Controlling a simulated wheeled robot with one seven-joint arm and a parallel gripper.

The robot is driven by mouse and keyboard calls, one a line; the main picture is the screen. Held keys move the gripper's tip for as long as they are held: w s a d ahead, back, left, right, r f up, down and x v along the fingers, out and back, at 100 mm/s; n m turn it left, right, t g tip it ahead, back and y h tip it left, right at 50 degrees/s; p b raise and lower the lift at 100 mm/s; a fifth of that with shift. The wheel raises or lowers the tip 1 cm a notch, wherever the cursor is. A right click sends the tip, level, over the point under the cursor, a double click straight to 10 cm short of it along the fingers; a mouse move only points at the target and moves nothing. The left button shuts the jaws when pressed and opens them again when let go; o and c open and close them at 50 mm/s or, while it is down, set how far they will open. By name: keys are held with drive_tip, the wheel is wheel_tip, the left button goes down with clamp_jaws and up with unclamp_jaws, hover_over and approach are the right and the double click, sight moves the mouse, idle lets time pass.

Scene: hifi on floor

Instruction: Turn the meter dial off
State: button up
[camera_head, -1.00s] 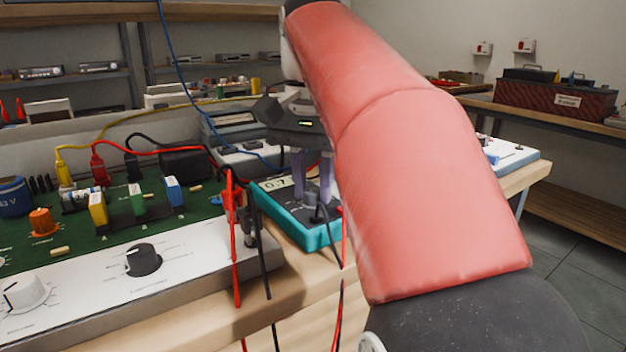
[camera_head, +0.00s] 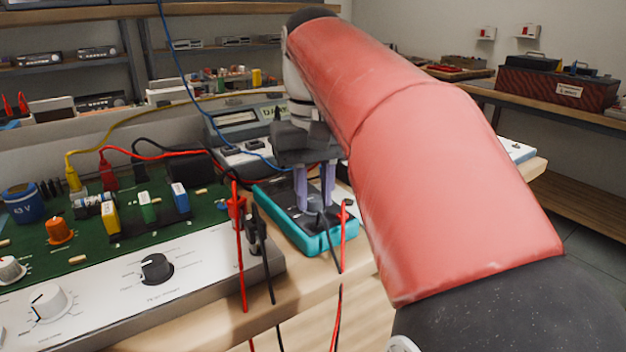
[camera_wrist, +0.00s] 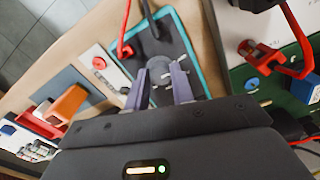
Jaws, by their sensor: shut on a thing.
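The meter is a dark-faced box with a teal rim (camera_head: 310,243), lying face up on the bench right of the green circuit board. It also shows in the wrist view (camera_wrist: 207,72). My gripper (camera_head: 314,204) reaches down over it from above. In the wrist view its two pale purple fingers (camera_wrist: 166,76) are shut on the round grey dial (camera_wrist: 158,70), one on each side. In the head view the fingers mostly hide the dial. I cannot read a number on the display from here.
The circuit board (camera_head: 140,228) with a white knob panel (camera_head: 110,300) stands close on the left. Red and black leads (camera_head: 341,235) hang from the meter over the bench's front edge. Instruments (camera_head: 240,122) stand behind. Another bench with a dark red box (camera_head: 560,95) is at right.

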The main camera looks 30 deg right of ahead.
sight(314, 198)
drive_tip(key=shift+n, duration=0.6)
drive_tip(key=o, duration=1)
drive_tip(key=shift+r+p, duration=0.75)
drive_tip(key=shift+r, duration=3.15)
